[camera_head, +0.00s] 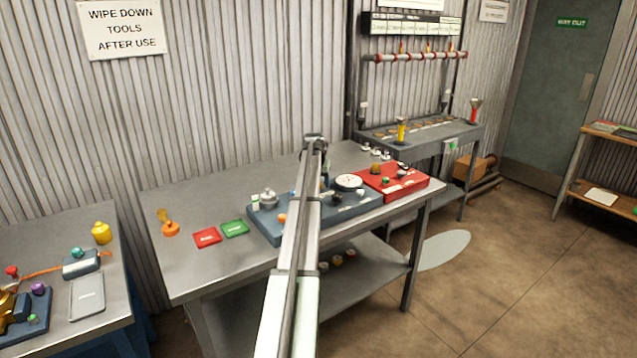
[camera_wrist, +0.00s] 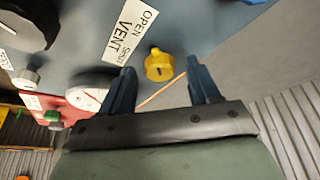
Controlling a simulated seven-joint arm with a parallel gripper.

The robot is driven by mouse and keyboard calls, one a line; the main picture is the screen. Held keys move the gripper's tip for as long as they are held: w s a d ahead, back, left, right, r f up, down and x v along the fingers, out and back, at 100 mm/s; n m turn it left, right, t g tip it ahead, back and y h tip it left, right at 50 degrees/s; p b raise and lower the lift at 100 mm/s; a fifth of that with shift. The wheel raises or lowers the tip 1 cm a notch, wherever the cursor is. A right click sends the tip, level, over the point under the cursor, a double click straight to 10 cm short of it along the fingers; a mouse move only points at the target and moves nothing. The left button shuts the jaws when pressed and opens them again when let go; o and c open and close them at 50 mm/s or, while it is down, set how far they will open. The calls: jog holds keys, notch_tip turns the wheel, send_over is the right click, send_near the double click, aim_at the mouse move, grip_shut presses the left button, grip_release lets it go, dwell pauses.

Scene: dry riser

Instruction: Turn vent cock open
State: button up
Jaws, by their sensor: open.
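The vent cock (camera_wrist: 158,66) is a small yellow knob on the blue-grey panel (camera_wrist: 75,30), beside a white label (camera_wrist: 130,32) reading OPEN, SHUT and VENT. In the wrist view my gripper (camera_wrist: 160,68) is open, with one dark finger on each side of the knob in the picture. I cannot tell whether either finger touches it. In the head view my gripper (camera_head: 324,182) is over the blue-grey panel (camera_head: 268,222) on the middle bench, mostly hidden by my arm. I cannot make out the vent cock there. Which way the knob points is unclear.
A red box (camera_head: 400,183) with knobs stands at the panel's right, near a white dial (camera_head: 349,182). A red card (camera_head: 207,238) and a green card (camera_head: 235,228) lie to the left, beside an orange object (camera_head: 170,228). The bench's left front (camera_head: 190,275) is clear.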

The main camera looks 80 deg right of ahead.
jog(key=v, duration=1.3)
jog(key=shift+a+r, duration=0.2)
jog(key=shift+r, duration=0.05)
